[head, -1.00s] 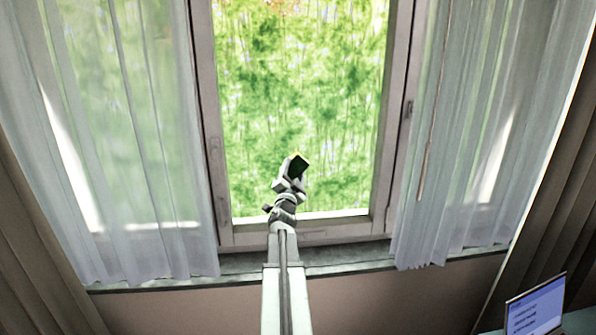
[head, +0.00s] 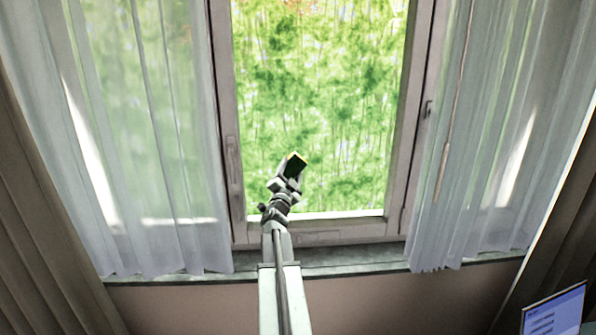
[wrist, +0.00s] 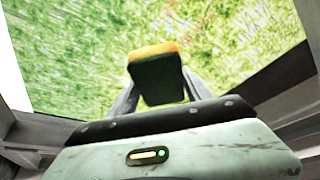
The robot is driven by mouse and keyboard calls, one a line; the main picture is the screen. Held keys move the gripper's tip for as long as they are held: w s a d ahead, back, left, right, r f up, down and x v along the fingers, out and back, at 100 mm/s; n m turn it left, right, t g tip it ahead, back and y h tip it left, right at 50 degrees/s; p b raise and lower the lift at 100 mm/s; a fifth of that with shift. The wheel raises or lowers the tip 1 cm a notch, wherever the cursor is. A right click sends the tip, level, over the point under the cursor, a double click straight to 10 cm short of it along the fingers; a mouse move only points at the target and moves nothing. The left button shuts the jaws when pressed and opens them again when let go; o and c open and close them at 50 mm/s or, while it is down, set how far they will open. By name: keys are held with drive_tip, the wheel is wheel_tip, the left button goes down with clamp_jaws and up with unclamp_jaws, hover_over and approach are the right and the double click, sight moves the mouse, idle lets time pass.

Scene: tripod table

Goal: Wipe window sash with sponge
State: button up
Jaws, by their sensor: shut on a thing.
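The window sash (head: 233,190) is a greyish wooden frame around a bright pane with green foliage behind it. My gripper (head: 290,168) is in front of the lower left part of the pane in the head view. It is shut on a sponge (head: 296,160) with a dark green face and a yellow edge. In the wrist view the sponge (wrist: 155,75) sits between the two fingers, with the pane behind it. The sash also shows in the wrist view (wrist: 270,75), at the right. I cannot tell whether the sponge touches the window.
Sheer white curtains hang at the left (head: 165,200) and right (head: 470,150) of the window. A grey sill (head: 350,264) runs below. Brown drapes (head: 45,230) stand at the outer sides. A laptop (head: 555,310) is at the lower right.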

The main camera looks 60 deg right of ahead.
drive_tip(key=shift+w+a, duration=0.2)
drive_tip(key=shift+s+a+f, duration=0.1)
drive_tip(key=shift+a, duration=0.05)
drive_tip(key=shift+s+a, duration=0.8)
drive_tip(key=shift+a, duration=0.3)
drive_tip(key=shift+s+a, duration=0.8)
drive_tip(key=shift+a, duration=0.25)
drive_tip(key=shift+s+a, duration=0.45)
drive_tip(key=shift+a, duration=0.2)
drive_tip(key=shift+s+a, duration=0.45)
drive_tip(key=shift+a, duration=0.15)
drive_tip(key=shift+s, duration=0.1)
